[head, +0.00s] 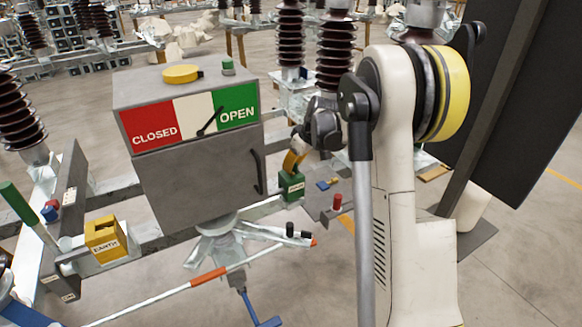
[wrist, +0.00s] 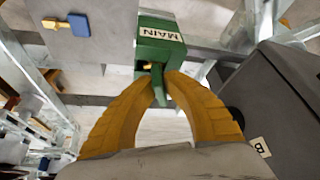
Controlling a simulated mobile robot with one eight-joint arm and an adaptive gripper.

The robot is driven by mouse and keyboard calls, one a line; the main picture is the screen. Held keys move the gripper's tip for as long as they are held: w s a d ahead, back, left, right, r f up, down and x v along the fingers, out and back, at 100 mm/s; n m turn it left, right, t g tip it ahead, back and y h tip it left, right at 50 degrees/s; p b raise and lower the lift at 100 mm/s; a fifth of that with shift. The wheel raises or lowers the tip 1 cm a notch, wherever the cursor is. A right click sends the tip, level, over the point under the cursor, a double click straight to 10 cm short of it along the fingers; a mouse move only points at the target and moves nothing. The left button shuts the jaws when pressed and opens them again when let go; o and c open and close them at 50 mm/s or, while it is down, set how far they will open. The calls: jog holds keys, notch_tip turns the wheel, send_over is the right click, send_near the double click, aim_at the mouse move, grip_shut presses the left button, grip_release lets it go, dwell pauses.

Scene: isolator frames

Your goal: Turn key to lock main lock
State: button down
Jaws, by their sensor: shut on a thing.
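The green main lock (head: 291,190) is mounted on the frame at the right of the grey cabinet. It also shows in the wrist view (wrist: 160,47), with a white MAIN label. A green key (wrist: 159,90) stands at the lock's face, between my fingertips. My gripper (wrist: 160,77) has its two yellow fingers shut on the key's green grip. In the head view my gripper (head: 296,158) comes down onto the lock from above, and the key is hidden there. How far the key is turned is hard to tell.
The grey cabinet (head: 200,175) stands close beside the lock, its pointer between the white field and green OPEN. A yellow EARTH lock (head: 106,240) sits at the left. A red knob (head: 337,201) and a blue-and-yellow piece (head: 326,184) are right of the main lock.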

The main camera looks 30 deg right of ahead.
jog(key=m+h, duration=0.1)
jog(key=m, duration=0.2)
jog(key=shift+m+h, duration=0.3)
jog(key=shift+m, duration=0.1)
jog(key=m+h, duration=0.1)
jog(key=m, duration=0.2)
jog(key=shift+m+h, duration=0.3)
jog(key=shift+m, duration=0.1)
jog(key=c, duration=1.2)
grip_release()
jog(key=o, duration=0.6)
jog(key=v, duration=1.2)
jog(key=shift+s, duration=0.1)
